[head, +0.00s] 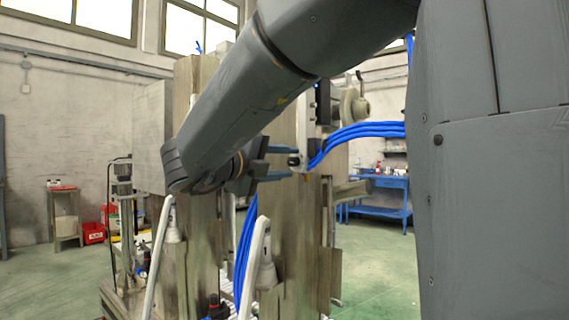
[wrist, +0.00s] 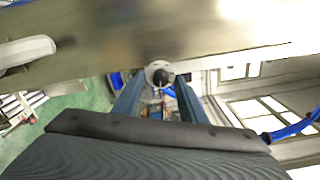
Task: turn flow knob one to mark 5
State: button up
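A small round pale fitting with a dark centre, which looks like the flow knob (wrist: 159,73), sits at the edge of a metal plate in the wrist view. My gripper (wrist: 158,92) has its two blue-grey fingers spread, one on each side of the knob, pointing towards it. In the head view my gripper (head: 288,164) reaches right, with a gap between its fingers and a small pale and dark part (head: 297,161) at their tips. I cannot tell whether the fingers touch it. No mark numbers are readable.
Blue cables (head: 358,131) run right from beside the fingertips. Tall worn metal columns (head: 197,262) stand behind and below my arm. Pale levers (head: 262,262) rise in front. A blue workbench (head: 380,190) stands at the back right. Green floor (head: 375,262) is clear at the right.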

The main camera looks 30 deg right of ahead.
jog(key=shift+a, duration=0.1)
jog(key=v, duration=0.7)
jog(key=shift+a, duration=0.25)
dwell(0.4)
